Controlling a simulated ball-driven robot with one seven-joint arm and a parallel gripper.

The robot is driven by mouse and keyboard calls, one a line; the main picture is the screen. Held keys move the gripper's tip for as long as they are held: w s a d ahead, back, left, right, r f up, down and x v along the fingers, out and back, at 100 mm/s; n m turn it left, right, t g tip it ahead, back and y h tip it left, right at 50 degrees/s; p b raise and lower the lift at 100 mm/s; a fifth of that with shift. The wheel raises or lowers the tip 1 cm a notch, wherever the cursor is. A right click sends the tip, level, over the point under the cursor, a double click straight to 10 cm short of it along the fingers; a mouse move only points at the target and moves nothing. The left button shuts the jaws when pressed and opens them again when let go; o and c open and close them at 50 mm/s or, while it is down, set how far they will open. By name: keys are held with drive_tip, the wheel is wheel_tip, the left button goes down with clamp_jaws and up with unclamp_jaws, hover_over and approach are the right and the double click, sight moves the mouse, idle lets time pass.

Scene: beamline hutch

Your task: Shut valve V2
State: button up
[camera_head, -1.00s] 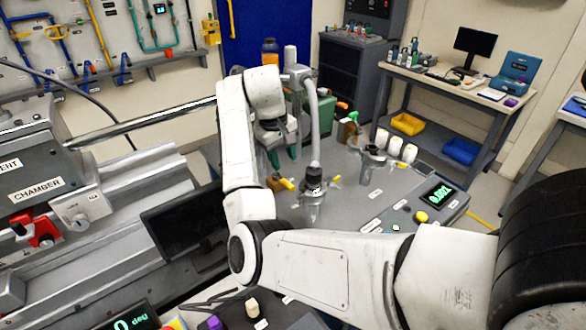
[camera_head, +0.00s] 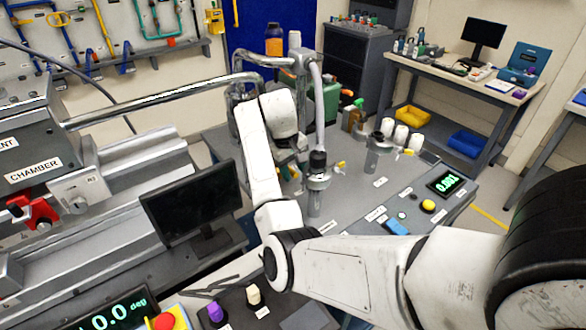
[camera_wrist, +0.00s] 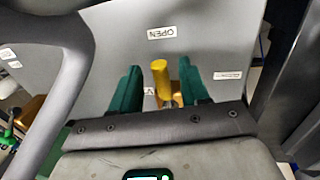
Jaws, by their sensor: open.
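A yellow valve handle (camera_wrist: 161,80) stands between the green fingers of my gripper (camera_wrist: 160,72) in the wrist view. The fingers are open, one on each side of the handle, with gaps beside it. A plate behind it bears an OPEN label (camera_wrist: 168,33), upside down. A label beside the left finger is mostly hidden, so I cannot read which valve this is. In the head view my arm hides most of the gripper and this valve. Two other valves with yellow handles stand to the right, one in the middle (camera_head: 340,164) and one further right (camera_head: 408,152).
A monitor (camera_head: 190,200) stands left of the arm, below a long metal pipe (camera_head: 160,100). A control panel with a readout (camera_head: 446,182) lies to the right. The bench between is fairly clear.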

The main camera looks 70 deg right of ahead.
drive_tip(key=shift+c, duration=0.3)
clamp_jaws()
idle(0.3)
